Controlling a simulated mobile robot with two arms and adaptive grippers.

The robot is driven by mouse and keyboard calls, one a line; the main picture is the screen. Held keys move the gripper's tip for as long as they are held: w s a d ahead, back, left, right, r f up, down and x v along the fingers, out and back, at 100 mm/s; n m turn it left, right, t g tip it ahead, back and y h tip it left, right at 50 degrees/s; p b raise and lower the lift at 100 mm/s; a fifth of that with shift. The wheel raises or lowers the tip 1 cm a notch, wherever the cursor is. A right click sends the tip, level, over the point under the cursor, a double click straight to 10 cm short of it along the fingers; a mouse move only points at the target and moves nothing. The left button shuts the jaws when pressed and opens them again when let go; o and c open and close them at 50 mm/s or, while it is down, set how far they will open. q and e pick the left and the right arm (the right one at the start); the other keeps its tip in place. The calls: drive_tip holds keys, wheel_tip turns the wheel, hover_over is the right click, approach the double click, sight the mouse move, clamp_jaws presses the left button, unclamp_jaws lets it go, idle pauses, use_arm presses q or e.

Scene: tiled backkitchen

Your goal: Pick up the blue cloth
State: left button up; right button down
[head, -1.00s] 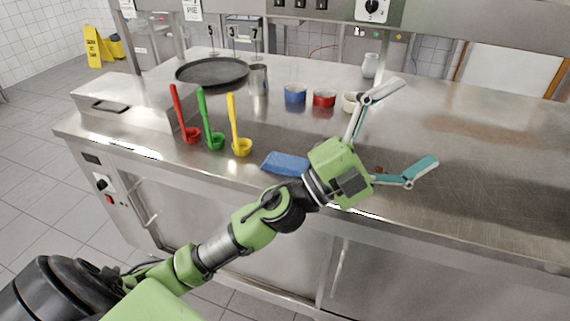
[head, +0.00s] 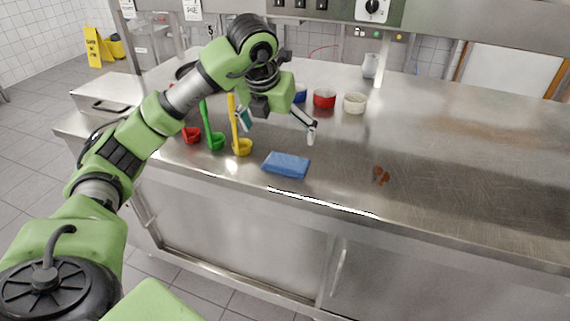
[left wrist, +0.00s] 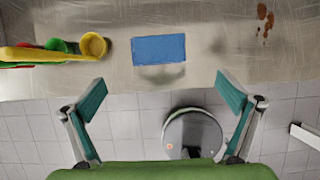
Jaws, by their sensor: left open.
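The blue cloth (head: 286,165) is a folded, flat rectangle on the steel counter near its front edge. It also shows in the left wrist view (left wrist: 158,50), apart from the fingers and beyond them. My left gripper (head: 279,128) is open and empty, its fingers pointing down above the counter, above and behind the cloth in the head view. In the left wrist view its two teal-padded fingers (left wrist: 160,98) are spread wide. My right gripper is not in view.
Yellow (head: 242,147), green (head: 215,142) and red (head: 191,135) ladles stand left of the cloth. A red bowl (head: 324,98) and a cream bowl (head: 355,103) stand behind. A brown stain (head: 381,175) lies to the right. The counter's right side is clear.

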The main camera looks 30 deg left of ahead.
use_arm(q)
drive_tip(key=p, duration=0.1)
hover_over(286, 160)
drive_tip(key=s, duration=0.3)
drive_tip(key=f, duration=0.7)
drive_tip(key=shift+d+f, duration=0.35)
drive_tip(key=shift+f, duration=0.05)
drive_tip(key=p+x, duration=0.1)
drive_tip(key=x, duration=0.3)
drive_tip(key=shift+w+a+p, duration=0.1)
drive_tip(key=shift+w+p, duration=0.15)
drive_tip(key=shift+p, duration=0.05)
drive_tip(key=shift+w+a+f, duration=0.1)
drive_tip(key=shift+w+f, duration=0.1)
drive_tip(key=shift+f, duration=0.25)
drive_tip(key=c, duration=1)
